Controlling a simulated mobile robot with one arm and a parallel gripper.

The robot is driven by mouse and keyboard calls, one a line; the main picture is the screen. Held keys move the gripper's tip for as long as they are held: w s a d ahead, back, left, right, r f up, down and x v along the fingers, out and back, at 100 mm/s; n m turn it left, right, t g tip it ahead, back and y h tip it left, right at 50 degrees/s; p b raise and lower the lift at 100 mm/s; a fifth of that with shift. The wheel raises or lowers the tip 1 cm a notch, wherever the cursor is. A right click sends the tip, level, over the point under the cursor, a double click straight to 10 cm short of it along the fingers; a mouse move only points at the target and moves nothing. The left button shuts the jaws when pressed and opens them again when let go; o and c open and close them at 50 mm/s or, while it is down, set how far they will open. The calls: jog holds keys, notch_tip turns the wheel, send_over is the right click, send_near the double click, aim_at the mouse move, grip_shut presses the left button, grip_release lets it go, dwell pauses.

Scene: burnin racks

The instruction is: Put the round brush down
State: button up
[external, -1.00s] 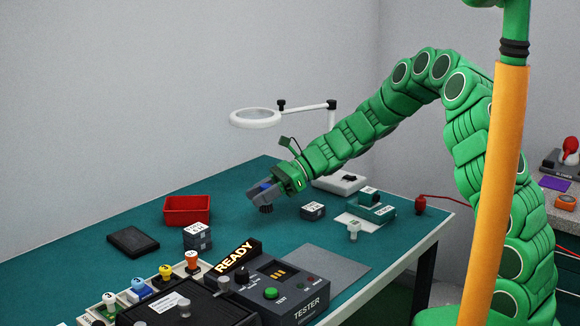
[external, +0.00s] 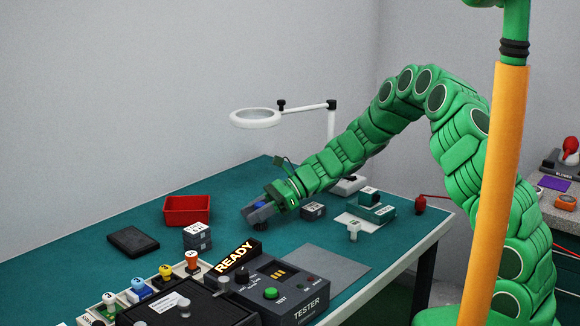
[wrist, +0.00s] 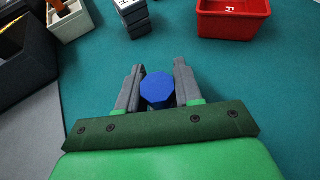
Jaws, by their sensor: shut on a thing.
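The round brush has a blue top (wrist: 157,88) that shows between the two grey fingers in the wrist view. In the external view its dark bristle end (external: 260,225) shows below my gripper (external: 258,211). My gripper (wrist: 158,82) is shut on the brush and points down and to the left, low over the teal bench (external: 300,235). The bristles look at or very close to the bench top; I cannot tell whether they touch it.
A red bin (external: 187,210) and stacked grey blocks (external: 197,238) stand left of my gripper. A dark flat pad (external: 132,242) lies farther left. The tester (external: 283,287) and READY sign (external: 239,256) are in front. A dark block (external: 313,211) is at right. The bench around the brush is clear.

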jog(key=shift+f, duration=0.1)
jog(key=o, duration=1)
jog(key=shift+o, duration=0.2)
jog(key=v, duration=1.2)
